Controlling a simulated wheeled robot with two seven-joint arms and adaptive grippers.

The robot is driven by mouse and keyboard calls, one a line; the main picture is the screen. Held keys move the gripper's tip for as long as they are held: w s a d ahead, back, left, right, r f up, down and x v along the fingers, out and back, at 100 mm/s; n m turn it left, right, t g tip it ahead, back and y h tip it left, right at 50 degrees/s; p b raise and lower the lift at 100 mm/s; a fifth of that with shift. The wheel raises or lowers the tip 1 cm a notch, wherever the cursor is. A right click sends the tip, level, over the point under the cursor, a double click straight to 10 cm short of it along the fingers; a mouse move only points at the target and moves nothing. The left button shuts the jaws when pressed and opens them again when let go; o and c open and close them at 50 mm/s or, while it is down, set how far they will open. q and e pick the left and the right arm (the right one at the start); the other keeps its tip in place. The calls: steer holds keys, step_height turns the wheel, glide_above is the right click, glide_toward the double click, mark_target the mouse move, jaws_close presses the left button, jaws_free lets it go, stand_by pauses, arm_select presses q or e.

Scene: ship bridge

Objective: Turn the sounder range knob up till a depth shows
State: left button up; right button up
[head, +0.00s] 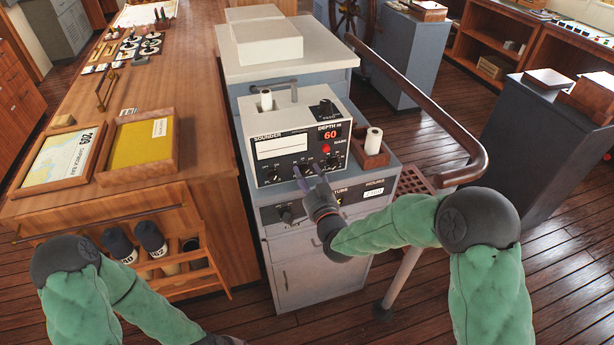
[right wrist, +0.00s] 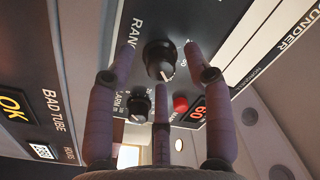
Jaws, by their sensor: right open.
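The sounder (head: 283,147) is a pale box with a dark front panel on a grey cabinet. Its display (head: 330,135) shows a red 60 under the word DEPTH; the 60 also shows in the right wrist view (right wrist: 197,113). The range knob (right wrist: 160,58) is large, round and black, with a pale pointer mark, beside lettering partly cut off as RAN. My right gripper (head: 313,177) is open at the lower front of the panel. In the right wrist view its fingers stand around the knob; contact cannot be told. My left arm shows at bottom left, its fingers out of frame.
A smaller knob (right wrist: 138,104) and a red button (right wrist: 181,103) sit close to the range knob. A paper roll in a wooden holder (head: 371,158) stands right of the sounder. A wooden rail (head: 425,100) curves past on the right. A chart table (head: 190,80) lies left.

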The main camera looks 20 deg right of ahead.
steer(key=s, duration=1.1)
steer(key=shift+s+d+f, duration=0.2)
steer(key=shift+s+d, duration=0.15)
steer(key=shift+s, duration=0.05)
steer(key=shift+f, duration=0.15)
steer(key=s+a+f+n+g+y, duration=0.1)
steer(key=s+a+f+g, duration=0.2)
steer(key=f, duration=0.7)
steer(key=s+f+n+g, duration=0.1)
steer(key=s+f+g, duration=0.2)
steer(key=f+g, duration=0.45)
steer(key=s+a+f+n+g+y, duration=0.1)
steer(key=s+a+f+g, duration=0.15)
steer(key=f, duration=0.85)
steer(key=s+a+f+n+g, duration=0.1)
steer(key=s+f+g, duration=0.4)
steer(key=s, duration=0.5)
step_height(320, 180, down, 3)
steer(key=shift+s+a+r+y, duration=0.15)
steer(key=shift+s+a+y, duration=0.25)
steer(key=shift+a, duration=0.5)
steer(key=shift+w, duration=0.1)
